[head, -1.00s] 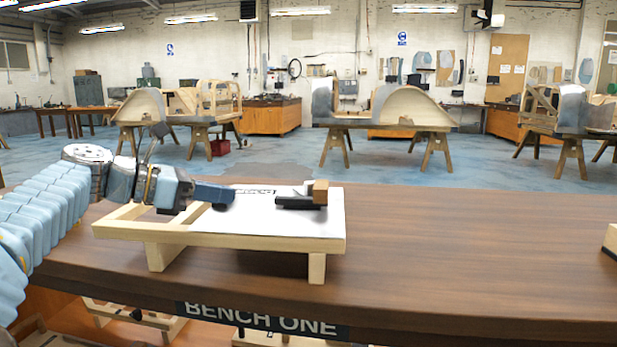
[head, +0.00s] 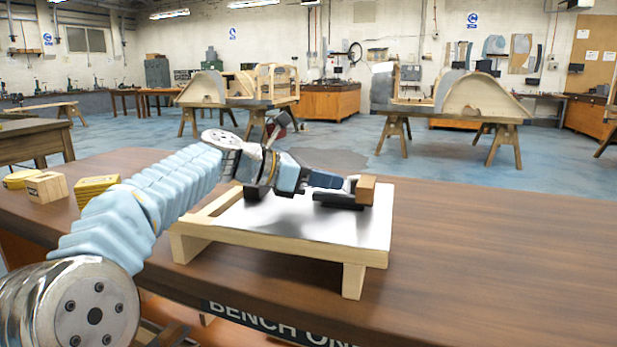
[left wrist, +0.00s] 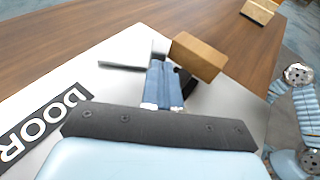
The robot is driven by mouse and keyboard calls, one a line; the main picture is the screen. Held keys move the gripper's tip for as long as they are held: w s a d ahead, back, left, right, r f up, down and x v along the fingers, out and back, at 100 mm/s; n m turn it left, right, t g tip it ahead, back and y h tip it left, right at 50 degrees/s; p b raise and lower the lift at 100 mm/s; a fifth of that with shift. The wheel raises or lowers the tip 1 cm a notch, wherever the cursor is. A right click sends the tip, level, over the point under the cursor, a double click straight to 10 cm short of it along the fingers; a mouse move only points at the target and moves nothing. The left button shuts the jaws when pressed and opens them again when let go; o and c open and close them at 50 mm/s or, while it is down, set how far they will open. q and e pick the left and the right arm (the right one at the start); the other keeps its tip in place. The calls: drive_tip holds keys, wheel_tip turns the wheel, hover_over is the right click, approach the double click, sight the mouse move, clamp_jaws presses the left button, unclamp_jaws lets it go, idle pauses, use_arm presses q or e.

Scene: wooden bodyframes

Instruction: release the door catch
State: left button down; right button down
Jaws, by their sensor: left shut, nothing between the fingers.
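The door panel (head: 310,222) is a white board on a pale wooden frame, lying on the bench. The catch on it has a black base (head: 338,201), a grey metal piece (head: 351,184) and a wooden block (head: 365,190) at its right end. The left wrist view shows the block (left wrist: 198,57), the grey piece (left wrist: 125,62) and a "DOOR" label (left wrist: 40,120). My left gripper (head: 338,182) is shut and empty, its blue fingertips (left wrist: 163,75) at the catch, close to the block. I cannot tell whether they touch it. My right gripper is not in view.
The brown bench (head: 480,260) is clear to the right of the panel. Wooden pieces (head: 47,187) and a yellow block (head: 97,188) lie at the bench's left end. Wooden bodyframes on trestles (head: 450,100) stand well behind the bench.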

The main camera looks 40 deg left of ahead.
use_arm(q)
drive_tip(key=shift+w+d+f, duration=0.15)
drive_tip(key=shift+w+d, duration=0.2)
drive_tip(key=shift+w, duration=0.05)
drive_tip(key=shift+w+d+r+p, duration=0.25)
drive_tip(key=shift+d+p, duration=0.25)
drive_tip(key=shift+p, duration=0.3)
drive_tip(key=shift+f, duration=0.25)
drive_tip(key=shift+r, duration=0.1)
